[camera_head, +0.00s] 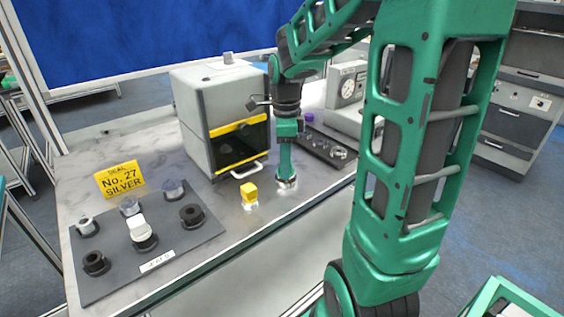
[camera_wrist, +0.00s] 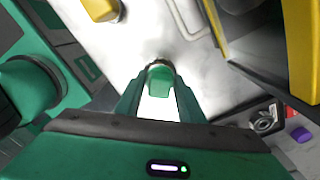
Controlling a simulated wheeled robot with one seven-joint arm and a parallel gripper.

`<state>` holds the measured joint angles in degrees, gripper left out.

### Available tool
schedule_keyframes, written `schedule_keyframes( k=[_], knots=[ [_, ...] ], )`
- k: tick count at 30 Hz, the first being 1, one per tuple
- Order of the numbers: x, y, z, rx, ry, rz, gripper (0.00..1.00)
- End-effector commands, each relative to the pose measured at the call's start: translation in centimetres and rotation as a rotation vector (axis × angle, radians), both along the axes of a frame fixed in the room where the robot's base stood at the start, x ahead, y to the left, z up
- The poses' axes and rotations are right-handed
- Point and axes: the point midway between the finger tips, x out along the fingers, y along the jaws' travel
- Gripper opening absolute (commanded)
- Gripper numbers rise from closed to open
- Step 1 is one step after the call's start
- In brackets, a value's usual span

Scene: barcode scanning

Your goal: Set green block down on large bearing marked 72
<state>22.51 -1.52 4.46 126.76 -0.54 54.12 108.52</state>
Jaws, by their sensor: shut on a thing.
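My gripper (camera_head: 287,178) points down over the marble bench top, in front of the grey machine. In the wrist view my gripper (camera_wrist: 158,100) is shut on the green block (camera_wrist: 159,81), which sits between the fingertips. A shiny round metal piece (camera_head: 286,184) shows at the fingertips in the head view; its rim peeks out beyond the block in the wrist view. It looks like a bearing, but I cannot read a 72 on it. I cannot tell whether the block touches it. The block is not distinct from the green fingers in the head view.
A yellow block (camera_head: 249,191) sits on a small silvery piece left of my gripper. The grey machine (camera_head: 203,118) with a yellow-edged opening stands close behind. A dark tray (camera_head: 318,144) with metal parts lies right; a grey board (camera_head: 183,242) with several capped posts lies left.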

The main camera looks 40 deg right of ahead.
Motion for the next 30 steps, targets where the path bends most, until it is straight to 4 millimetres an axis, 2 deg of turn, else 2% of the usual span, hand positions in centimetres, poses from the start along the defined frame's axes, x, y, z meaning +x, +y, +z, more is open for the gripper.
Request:
schedule_keyframes(
  k=[25,26,28,30],
  knots=[
    [-0.02,0.0,-0.87,0.001,0.001,0.0,0.08],
    [0.0,0.0,-0.88,0.001,0.001,0.0,0.38],
    [0.01,-0.01,-0.86,0.0,0.0,0.0,0.54],
    [0.01,-0.01,-0.85,0.0,0.0,0.0,0.57]
  ],
)
